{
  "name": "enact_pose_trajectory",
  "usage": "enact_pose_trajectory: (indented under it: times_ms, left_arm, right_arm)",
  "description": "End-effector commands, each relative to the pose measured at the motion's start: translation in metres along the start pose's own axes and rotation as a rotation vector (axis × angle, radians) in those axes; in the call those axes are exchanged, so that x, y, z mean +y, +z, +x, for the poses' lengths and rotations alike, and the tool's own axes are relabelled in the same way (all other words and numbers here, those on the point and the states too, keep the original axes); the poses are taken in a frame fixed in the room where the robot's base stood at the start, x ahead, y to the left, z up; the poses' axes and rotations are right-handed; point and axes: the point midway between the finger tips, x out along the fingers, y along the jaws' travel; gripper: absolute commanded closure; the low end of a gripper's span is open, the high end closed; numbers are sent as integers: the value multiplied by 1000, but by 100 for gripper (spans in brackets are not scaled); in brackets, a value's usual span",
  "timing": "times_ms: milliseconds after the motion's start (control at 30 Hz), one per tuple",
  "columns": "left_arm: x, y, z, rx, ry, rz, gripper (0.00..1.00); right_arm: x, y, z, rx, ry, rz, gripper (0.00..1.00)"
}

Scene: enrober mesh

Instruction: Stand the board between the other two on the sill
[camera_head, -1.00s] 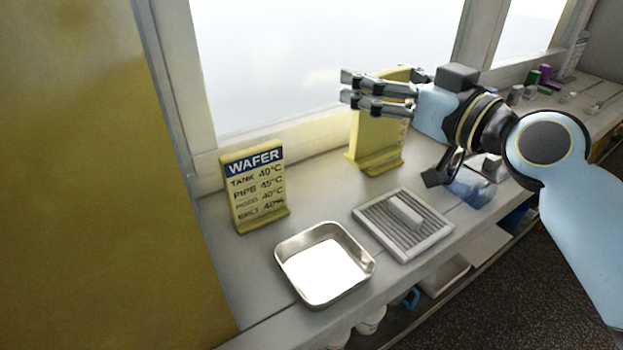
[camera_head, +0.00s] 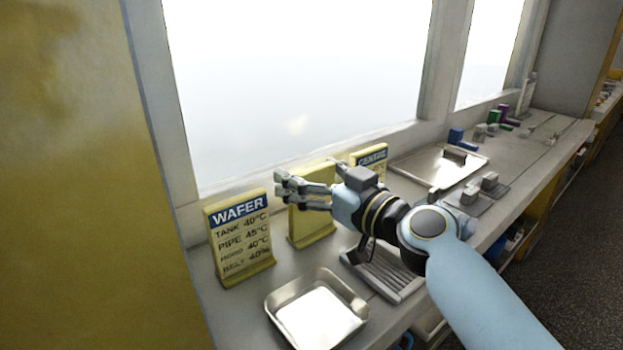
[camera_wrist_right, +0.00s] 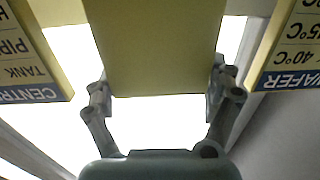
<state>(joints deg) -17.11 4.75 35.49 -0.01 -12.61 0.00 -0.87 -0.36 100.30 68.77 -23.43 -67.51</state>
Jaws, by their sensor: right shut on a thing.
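The yellow WAFER board (camera_head: 241,238), with a blue header, stands upright on the sill at the left. The board with a blue header starting "CENTR" (camera_head: 371,160) stands at the right, partly behind my right gripper. My right gripper (camera_head: 300,190) is shut on the upper part of a plain-looking yellow board (camera_head: 311,225), held upright between those two. In the right wrist view the fingers grip this board (camera_wrist_right: 152,45) by its two side edges, with CENTR (camera_wrist_right: 28,65) at left and WAFER (camera_wrist_right: 290,50) at right, gaps between. I cannot tell whether its foot touches the sill. My left gripper is out of view.
A shiny metal pan (camera_head: 318,316) lies in front of the boards. A ribbed grey tray (camera_head: 385,274) is under my right arm. A flat metal tray (camera_head: 440,165) and small coloured blocks (camera_head: 456,137) lie farther right. The window stands behind the sill (camera_head: 228,300).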

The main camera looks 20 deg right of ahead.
Motion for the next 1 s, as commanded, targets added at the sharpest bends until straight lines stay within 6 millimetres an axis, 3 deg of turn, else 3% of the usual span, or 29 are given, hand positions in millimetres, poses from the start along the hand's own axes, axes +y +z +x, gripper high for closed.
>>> enact_pose_trajectory:
  times_ms: [233, 267, 333, 700, 1000]
  left_arm:
    - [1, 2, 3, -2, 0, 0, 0]
    - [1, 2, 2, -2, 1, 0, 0]
    - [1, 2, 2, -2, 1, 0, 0]
    - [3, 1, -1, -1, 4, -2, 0]
    - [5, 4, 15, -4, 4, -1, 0]
  right_arm:
    - [0, 2, 0, 1, 0, -1, 54]
    - [0, 1, 0, 0, 0, 0, 9]
    - [0, 1, 0, 0, 0, 0, 0]
    - [0, -1, -3, 0, 0, 0, 0]
    - [0, 3, -65, -4, 0, -3, 0]
